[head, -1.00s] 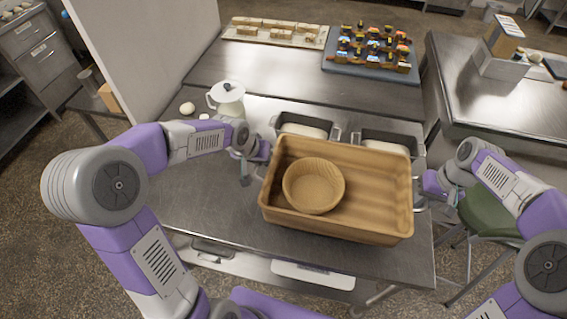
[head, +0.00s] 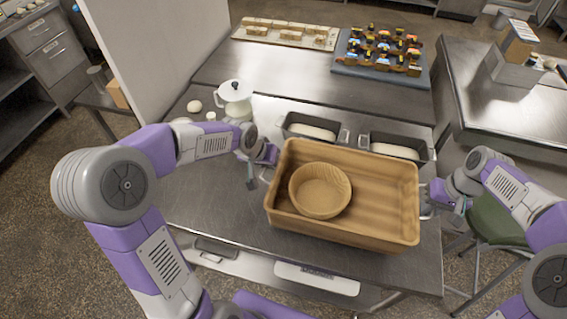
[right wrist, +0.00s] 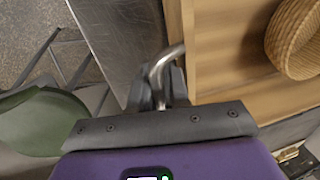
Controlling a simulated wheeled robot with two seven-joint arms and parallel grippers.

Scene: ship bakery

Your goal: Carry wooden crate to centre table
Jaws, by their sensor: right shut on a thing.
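The wooden crate (head: 388,190) is a wide, shallow box over the front right of the steel table (head: 205,200), looking level. A round woven basket (head: 320,190) sits inside its left half and shows in part in the right wrist view (right wrist: 293,38). My right gripper (right wrist: 163,88) is shut on the metal handle (right wrist: 165,62) at the crate's right side; it also shows in the head view (head: 438,197). My left gripper (head: 262,160) is at the crate's left end, its fingers partly hidden. I cannot tell whether the crate touches the tabletop.
Two loaf pans with dough (head: 310,130) (head: 397,147) stand just behind the crate. A white pot (head: 234,100) is at the left. A board of pale pieces (head: 290,33) and a dark tray (head: 381,68) lie farther back. Another steel table (head: 500,100) and a green stool (head: 493,218) are at right.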

